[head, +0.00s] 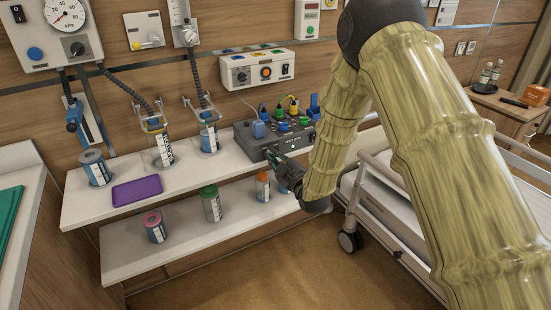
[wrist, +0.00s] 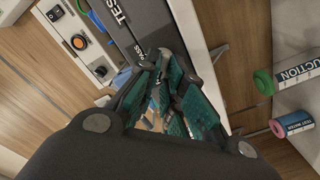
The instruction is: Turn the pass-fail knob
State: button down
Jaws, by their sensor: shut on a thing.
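A dark grey test box (head: 243,138) with colored plugs on top stands at the right of the upper shelf. Its front panel (wrist: 143,20) shows the words TEST and PASS in the wrist view. My gripper (head: 272,156) reaches its front face from the right. In the wrist view my gripper (wrist: 160,60) has its teal-padded fingers closed together at the panel, right by the PASS label. The pass-fail knob is hidden by the fingers, which are shut on it at that spot. I cannot see which way the knob points.
The upper shelf (head: 190,185) holds labelled jars and a purple tray (head: 137,191). The lower shelf (head: 185,252) holds jars with pink (head: 154,225), green (head: 210,203) and orange lids (head: 262,186). A bed with a rail (head: 395,185) stands right of the shelves.

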jog(key=c, duration=1.5)
grip_release()
jog(key=shift+c, duration=0.2)
jog(key=v, duration=1.2)
